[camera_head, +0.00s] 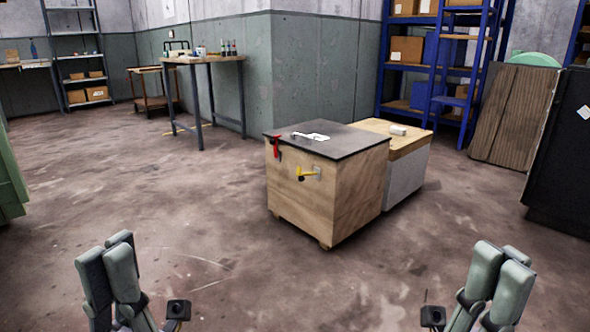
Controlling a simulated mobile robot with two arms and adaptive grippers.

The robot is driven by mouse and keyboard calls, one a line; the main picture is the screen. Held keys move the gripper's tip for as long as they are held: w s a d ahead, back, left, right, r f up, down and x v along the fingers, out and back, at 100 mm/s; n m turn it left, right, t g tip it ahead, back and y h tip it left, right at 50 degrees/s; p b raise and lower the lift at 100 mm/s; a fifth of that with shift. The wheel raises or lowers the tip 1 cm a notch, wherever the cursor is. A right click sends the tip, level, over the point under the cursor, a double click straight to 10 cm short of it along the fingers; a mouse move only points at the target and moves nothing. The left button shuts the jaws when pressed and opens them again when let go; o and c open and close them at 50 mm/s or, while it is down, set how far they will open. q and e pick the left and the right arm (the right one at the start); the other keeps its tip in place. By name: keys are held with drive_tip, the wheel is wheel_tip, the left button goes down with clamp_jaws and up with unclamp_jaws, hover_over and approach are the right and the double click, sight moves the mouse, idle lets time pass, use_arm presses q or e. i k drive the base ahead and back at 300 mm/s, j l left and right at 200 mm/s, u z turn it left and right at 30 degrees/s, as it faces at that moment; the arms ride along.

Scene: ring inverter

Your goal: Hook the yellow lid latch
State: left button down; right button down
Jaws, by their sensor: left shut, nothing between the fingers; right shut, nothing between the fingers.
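A wooden crate (345,197) with a dark lid (345,145) stands on the floor ahead, a little right of centre. The yellow latch (307,175) is on its front left face, below the lid edge. A red part (275,146) hangs at the lid's left edge. A white handle-like piece (310,136) lies on the lid. Whether the latch is hooked is too small to tell. My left gripper (121,245) is shut and empty at the bottom left. My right gripper (501,256) is shut and empty at the bottom right. Both are well short of the crate.
A grey box with a wooden top (421,148) adjoins the crate's right side, with a small white item (398,130) on it. A workbench (205,60), blue shelving (433,70) and a dark panel (566,150) stand farther off. The floor before the crate is clear.

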sight(299, 171)
drive_tip(key=i+z, duration=0.25)
drive_tip(key=i, duration=2)
